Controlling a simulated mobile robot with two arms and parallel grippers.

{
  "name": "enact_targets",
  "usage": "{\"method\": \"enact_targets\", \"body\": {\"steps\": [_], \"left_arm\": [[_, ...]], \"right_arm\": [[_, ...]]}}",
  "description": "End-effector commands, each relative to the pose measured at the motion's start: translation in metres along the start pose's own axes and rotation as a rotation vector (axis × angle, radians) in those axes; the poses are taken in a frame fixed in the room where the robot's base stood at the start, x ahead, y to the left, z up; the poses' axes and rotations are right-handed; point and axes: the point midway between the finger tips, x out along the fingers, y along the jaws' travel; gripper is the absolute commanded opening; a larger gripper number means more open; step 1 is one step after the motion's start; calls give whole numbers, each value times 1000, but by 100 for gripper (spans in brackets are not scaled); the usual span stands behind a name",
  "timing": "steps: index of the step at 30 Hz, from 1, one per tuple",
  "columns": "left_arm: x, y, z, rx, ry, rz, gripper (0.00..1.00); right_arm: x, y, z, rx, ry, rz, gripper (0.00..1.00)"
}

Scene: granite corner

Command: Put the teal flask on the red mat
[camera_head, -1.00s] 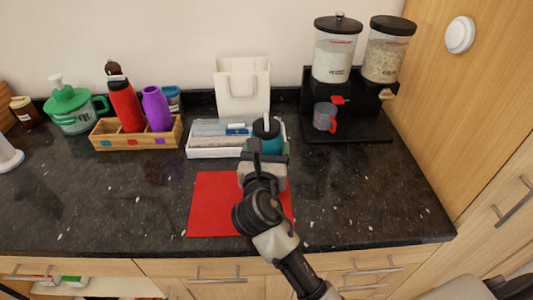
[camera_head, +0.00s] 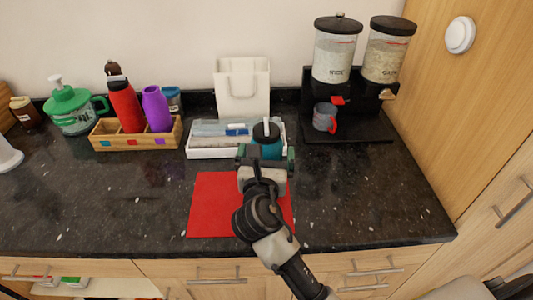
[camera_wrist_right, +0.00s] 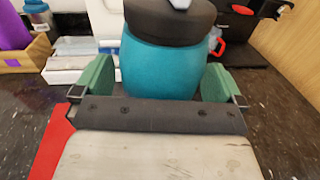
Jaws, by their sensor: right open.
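The teal flask (camera_head: 267,147) with a black lid stands upright on the dark counter, in front of the white tray. My right gripper (camera_head: 265,158) is at the flask's near side, just beyond the mat's back edge. In the right wrist view the flask (camera_wrist_right: 162,66) stands between the two green fingers of my gripper (camera_wrist_right: 158,80), which are open with a finger on each side. The red mat (camera_head: 212,205) lies flat and bare near the counter's front edge, partly hidden under my right arm. My left gripper is not in view.
The white tray (camera_head: 207,154) with packets lies behind the flask, before a white bag (camera_head: 242,88). A wooden caddy (camera_head: 110,142) holds a red and a purple bottle at left. A dispenser stand (camera_head: 345,133) with a grey cup (camera_head: 324,117) is at right.

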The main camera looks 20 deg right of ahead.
Motion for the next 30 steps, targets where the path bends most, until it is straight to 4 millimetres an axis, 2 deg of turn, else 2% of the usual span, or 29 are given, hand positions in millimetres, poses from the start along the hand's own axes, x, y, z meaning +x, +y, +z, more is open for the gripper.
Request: {"method": "enact_targets", "body": {"steps": [9, 15, 21, 30], "left_arm": [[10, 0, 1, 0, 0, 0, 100], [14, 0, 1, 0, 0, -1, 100], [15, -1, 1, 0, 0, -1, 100], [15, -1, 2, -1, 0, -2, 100]], "right_arm": [[-66, 0, -3, 1, 5, 3, 100], [-100, 0, -3, 0, 4, 1, 100], [-114, 0, -1, 0, 2, -1, 100], [-114, 0, 0, 0, 1, -1, 100]]}}
